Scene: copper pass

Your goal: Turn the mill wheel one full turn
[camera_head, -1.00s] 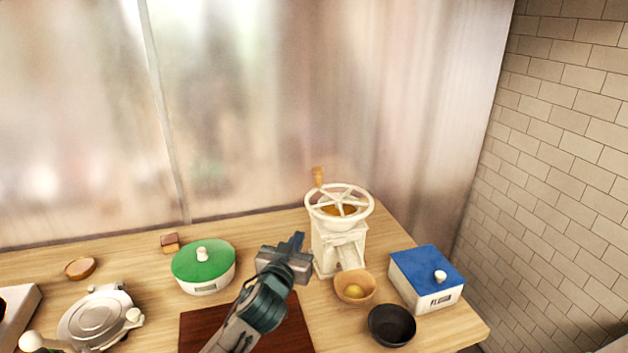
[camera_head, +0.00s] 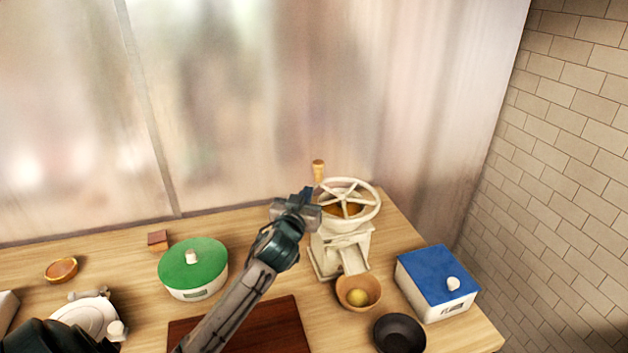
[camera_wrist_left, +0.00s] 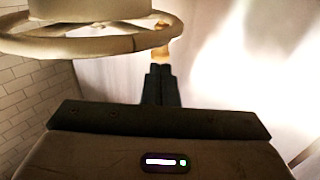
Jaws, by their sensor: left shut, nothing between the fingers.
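The white mill (camera_head: 341,249) stands on the wooden table, with its spoked white wheel (camera_head: 375,208) on top. A wooden knob (camera_head: 318,170) stands up from the wheel's back left rim. My left gripper (camera_head: 307,196) is shut and empty, just left of the wheel and a little below the knob. In the left wrist view, the shut fingers (camera_wrist_left: 160,72) point toward the knob (camera_wrist_left: 161,51), and the wheel (camera_wrist_left: 90,44) spans the upper left. I cannot tell whether the fingertips touch the knob. My right gripper is not in view.
A tan bowl (camera_head: 372,297) with a yellow ball sits under the mill's spout, beside a black bowl (camera_head: 400,334). A blue-lidded box (camera_head: 436,274) is at right. A green-lidded pot (camera_head: 193,268) and a dark red board (camera_head: 270,325) lie left of the mill.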

